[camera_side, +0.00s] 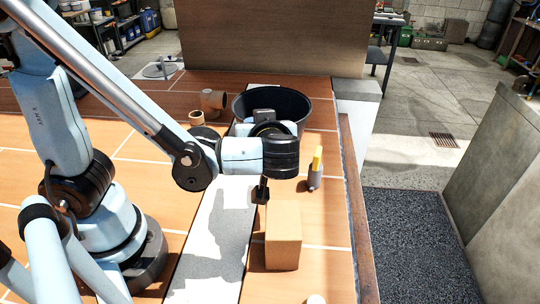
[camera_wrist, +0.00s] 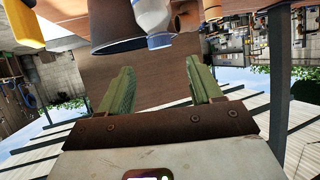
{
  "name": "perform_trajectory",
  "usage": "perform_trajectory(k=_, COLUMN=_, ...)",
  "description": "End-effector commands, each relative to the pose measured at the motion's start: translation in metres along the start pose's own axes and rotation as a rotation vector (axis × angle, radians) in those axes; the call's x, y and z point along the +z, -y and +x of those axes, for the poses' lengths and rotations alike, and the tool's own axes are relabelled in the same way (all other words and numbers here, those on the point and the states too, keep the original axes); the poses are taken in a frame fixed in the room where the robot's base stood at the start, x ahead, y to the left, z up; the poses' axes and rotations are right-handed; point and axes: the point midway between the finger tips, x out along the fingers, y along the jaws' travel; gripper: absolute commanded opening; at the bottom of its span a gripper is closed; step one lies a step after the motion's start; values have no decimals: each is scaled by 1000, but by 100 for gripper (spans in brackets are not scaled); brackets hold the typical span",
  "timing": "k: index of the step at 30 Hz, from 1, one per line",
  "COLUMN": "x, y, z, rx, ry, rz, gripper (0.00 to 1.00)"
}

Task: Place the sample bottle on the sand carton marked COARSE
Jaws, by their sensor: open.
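A plain brown carton (camera_side: 283,240) stands on the tiled surface in the side view. No COARSE marking shows on its visible faces. My gripper (camera_side: 262,192) is just above its far left end; contact cannot be told. In the wrist view my gripper (camera_wrist: 159,66) has its two green fingers apart with nothing between them. That view is upside down. A pale bottle-like thing with a blue band (camera_wrist: 153,25), possibly the sample bottle, shows at the top, beyond the fingers and in front of the bucket. My wrist seems to hide it in the side view.
A black bucket (camera_side: 300,103) stands behind my wrist. A pale round thing (camera_side: 316,299) is cut off at the bottom edge.

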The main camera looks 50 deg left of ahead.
Motion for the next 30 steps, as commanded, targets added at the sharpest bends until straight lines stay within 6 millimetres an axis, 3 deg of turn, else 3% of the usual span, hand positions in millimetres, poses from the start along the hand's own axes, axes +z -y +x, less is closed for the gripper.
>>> perform_trajectory(k=5, x=6, y=11, z=23, rx=63, ry=226, rz=258, gripper=64)
perform_trajectory(k=12, x=20, y=24, z=30, rx=412, ry=515, rz=573, gripper=64)
perform_trajectory(k=18, x=13, y=25, z=19, rx=718, ry=515, rz=647, gripper=64)
perform_trajectory(k=22, x=6, y=23, z=14, rx=823, ry=465, rz=653, gripper=64)
perform_trajectory(k=27, x=2, y=22, z=12, rx=867, ry=436, rz=656, gripper=89)
perform_trajectory(k=30, x=2, y=22, z=12, rx=868, ry=435, rz=657, gripper=89)
